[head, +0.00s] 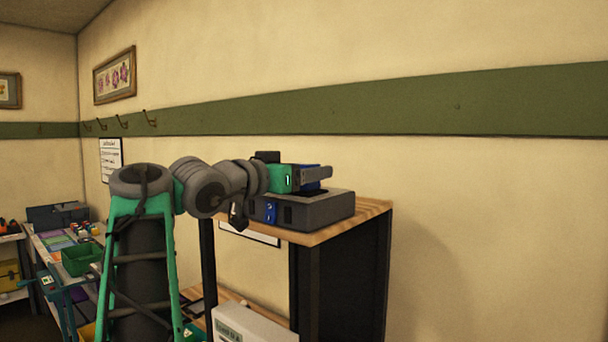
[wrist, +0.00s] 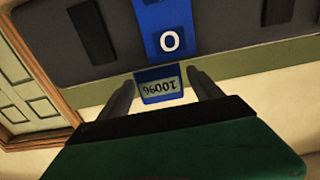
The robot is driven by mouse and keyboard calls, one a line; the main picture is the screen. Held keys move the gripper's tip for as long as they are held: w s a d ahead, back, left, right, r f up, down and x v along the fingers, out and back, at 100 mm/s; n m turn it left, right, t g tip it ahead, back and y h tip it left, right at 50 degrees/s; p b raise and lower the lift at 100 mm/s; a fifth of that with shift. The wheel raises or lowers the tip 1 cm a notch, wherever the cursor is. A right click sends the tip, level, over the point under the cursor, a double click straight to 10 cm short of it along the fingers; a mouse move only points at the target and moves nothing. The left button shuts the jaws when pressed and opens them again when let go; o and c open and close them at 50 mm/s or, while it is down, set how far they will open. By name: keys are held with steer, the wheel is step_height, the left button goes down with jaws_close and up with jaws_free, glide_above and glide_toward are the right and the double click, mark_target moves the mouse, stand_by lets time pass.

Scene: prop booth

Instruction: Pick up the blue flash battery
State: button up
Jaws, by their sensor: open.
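The blue flash battery (wrist: 158,87) shows between my two fingers in the wrist view, with a small grey display reading 100%, upside down. In the head view a bit of its blue (head: 310,187) shows under my fingers, just above the dark grey charger (head: 322,211). My gripper (head: 322,173) is level above the charger, its fingers open on either side of the battery. In the wrist view my gripper (wrist: 162,80) shows a gap between each finger and the battery. The battery's lower part is hidden.
The charger has a blue panel (head: 270,212) on its front and lies on a wood-topped stand (head: 374,209). A pale box (head: 250,328) is on a lower shelf. A table with a green bin (head: 81,260) is at left. The wall is behind the stand.

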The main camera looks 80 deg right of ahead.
steer(key=shift+d, duration=0.3)
steer(key=shift+a, duration=0.1)
jaws_close()
stand_by(0.5)
